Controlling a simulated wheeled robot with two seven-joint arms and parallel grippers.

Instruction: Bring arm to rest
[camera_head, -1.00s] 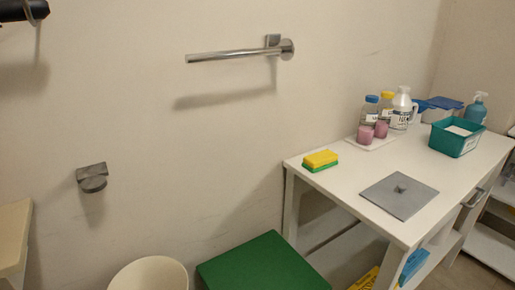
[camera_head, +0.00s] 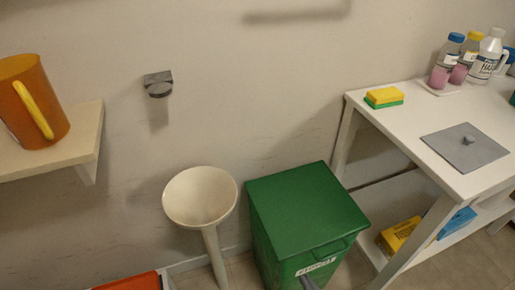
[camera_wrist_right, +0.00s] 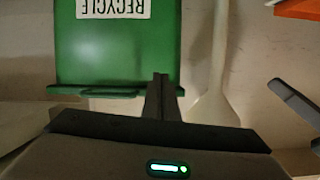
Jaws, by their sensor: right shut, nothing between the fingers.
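My right gripper (camera_head: 308,283) shows only as a small grey tip at the bottom edge of the head view, in front of the green bin. In the right wrist view its fingers (camera_wrist_right: 161,97) are together with nothing between them. They point toward the front of the green bin (camera_head: 305,200), which carries a white "RECYCLE" label; its front also shows upside down in the wrist view (camera_wrist_right: 115,50). I cannot tell the gap between fingers and bin. Most of my right arm is hidden below the head view. My left gripper is not in view.
A cream funnel-shaped stand (camera_head: 200,200) is left of the bin. A white table (camera_head: 415,115) with sponge, grey plate and bottles stands right. An orange pitcher (camera_head: 32,100) sits on a wall shelf (camera_head: 75,145). An orange item (camera_head: 130,283) lies low left.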

